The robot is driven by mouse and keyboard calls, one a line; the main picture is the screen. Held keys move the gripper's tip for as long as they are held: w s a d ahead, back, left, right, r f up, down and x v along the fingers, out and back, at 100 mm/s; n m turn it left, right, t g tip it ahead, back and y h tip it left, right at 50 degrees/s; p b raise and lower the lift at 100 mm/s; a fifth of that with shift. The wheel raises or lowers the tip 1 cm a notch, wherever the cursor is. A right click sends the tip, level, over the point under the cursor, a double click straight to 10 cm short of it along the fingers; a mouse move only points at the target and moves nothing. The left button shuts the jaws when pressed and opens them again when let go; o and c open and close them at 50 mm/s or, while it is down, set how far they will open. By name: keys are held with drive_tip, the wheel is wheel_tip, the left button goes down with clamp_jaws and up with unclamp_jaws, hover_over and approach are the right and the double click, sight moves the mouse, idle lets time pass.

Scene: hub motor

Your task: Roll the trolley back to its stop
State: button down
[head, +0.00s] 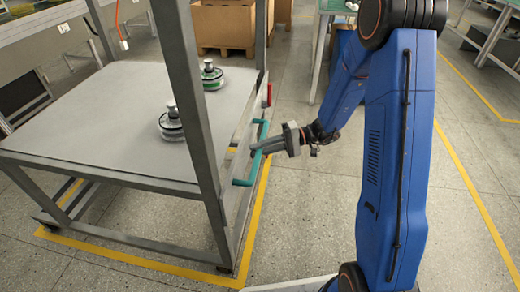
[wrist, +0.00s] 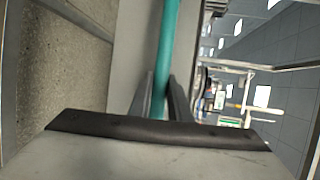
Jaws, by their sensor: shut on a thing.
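The trolley (head: 110,112) is a grey metal frame with a flat light-grey top, standing at the left in the head view. A teal handle (head: 243,182) is fixed to its right side. My gripper (head: 256,149) is shut on the handle, reaching it from the right. In the wrist view the handle (wrist: 167,45) runs down between the two dark fingers (wrist: 163,98). Two hub motors, one nearer (head: 171,123) and one farther with a green band (head: 211,75), stand upright on the trolley top. I cannot make out the stop.
Yellow floor lines (head: 140,243) run around the trolley's base. Cardboard boxes (head: 223,25) stand behind it, and a workbench or conveyor (head: 50,28) lies at the far left. A small red part (head: 268,95) sits on the trolley's right side. Floor to the right (head: 305,205) is clear.

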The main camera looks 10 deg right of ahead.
drive_tip(key=w+a, duration=0.5)
drive_tip(key=a, duration=1.1)
drive_tip(key=w+a, duration=0.5)
drive_tip(key=a, duration=1)
drive_tip(key=w+a, duration=0.5)
drive_tip(key=a, duration=1.1)
drive_tip(key=shift+w+a, duration=0.3)
drive_tip(key=shift+a, duration=0.05)
drive_tip(key=shift+r, duration=0.1)
drive_tip(key=c, duration=1.6)
unclamp_jaws()
drive_tip(key=shift+a, duration=0.1)
drive_tip(key=shift+c, duration=0.2)
drive_tip(key=w+d+r, duration=0.1)
drive_tip(key=d+r, duration=0.2)
drive_tip(key=d, duration=1.4)
drive_tip(key=shift+w, duration=0.25)
